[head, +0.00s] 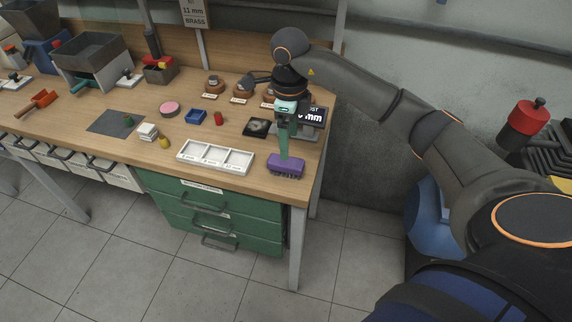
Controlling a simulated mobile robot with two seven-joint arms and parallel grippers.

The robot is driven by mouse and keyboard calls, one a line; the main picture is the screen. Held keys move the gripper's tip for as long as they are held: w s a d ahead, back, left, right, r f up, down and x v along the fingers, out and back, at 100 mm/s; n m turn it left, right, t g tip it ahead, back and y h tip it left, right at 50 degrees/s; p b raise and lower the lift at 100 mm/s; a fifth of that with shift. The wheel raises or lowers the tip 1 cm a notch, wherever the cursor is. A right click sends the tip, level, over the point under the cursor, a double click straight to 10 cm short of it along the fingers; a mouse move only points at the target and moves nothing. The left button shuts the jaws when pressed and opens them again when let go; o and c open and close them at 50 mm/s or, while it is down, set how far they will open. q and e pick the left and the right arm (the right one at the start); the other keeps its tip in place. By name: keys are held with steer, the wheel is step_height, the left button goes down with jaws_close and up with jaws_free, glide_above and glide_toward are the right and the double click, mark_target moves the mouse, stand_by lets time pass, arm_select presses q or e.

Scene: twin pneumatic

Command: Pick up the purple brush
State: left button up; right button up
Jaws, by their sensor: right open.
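The purple brush (286,166) lies on the wooden workbench (262,185) near its front right corner, with its dark bristles facing the front edge. My right gripper (285,150) is directly above the brush, pointing down, with its green fingers reaching to the brush's top. The jaws are open. I cannot tell whether the fingertips touch the brush. My left gripper is not in view.
Green drawers (215,215) are under the bench. The bench's right edge is close by.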

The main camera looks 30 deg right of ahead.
mark_target(286, 167)
steer(key=f, duration=0.2)
steer(key=f+p, duration=0.1)
steer(key=f, duration=0.5)
steer(key=shift+w+a+f, duration=0.2)
steer(key=shift+w+a, duration=0.05)
steer(key=shift+w, duration=0.05)
jaws_close()
stand_by(0.3)
